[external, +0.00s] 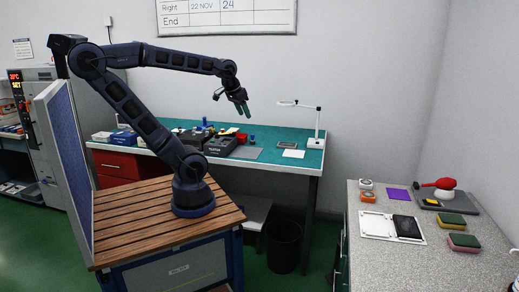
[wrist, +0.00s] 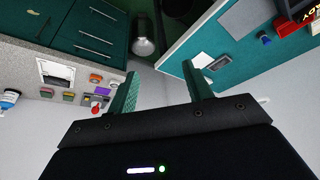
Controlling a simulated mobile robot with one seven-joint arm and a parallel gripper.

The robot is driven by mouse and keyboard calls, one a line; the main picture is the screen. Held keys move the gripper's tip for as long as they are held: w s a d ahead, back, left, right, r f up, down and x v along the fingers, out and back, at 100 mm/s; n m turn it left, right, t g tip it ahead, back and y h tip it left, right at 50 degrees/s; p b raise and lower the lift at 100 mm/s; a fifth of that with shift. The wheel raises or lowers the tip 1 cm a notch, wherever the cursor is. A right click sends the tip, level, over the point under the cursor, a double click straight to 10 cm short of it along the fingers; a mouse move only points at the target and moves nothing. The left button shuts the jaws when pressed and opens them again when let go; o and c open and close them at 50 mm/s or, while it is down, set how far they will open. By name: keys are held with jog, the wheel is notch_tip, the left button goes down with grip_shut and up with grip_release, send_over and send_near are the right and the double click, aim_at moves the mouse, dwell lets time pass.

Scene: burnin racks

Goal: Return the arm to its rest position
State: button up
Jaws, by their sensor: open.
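My arm rises from its round base on a slatted wooden top. It bends at a high elbow and reaches to the right. My gripper (external: 240,102) hangs in the air in front of the wall, above the level of the green workbench (external: 300,162), with its fingers pointing down. In the wrist view, the two green fingers of my gripper (wrist: 160,92) stand well apart with nothing between them. The gripper touches nothing.
A white lamp (external: 318,125) stands on the workbench's right end, near several devices. A grey counter (external: 380,258) at the right holds sponges and a red-handled tool (external: 440,184). A black bin (external: 284,246) stands on the floor between. A blue panel (external: 70,165) is beside my arm.

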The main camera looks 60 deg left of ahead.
jog(key=s, duration=0.1)
jog(key=s+d+f, duration=0.1)
jog(key=s, duration=0.1)
jog(key=shift+d+f+m, duration=0.25)
jog(key=shift+f+m, duration=0.05)
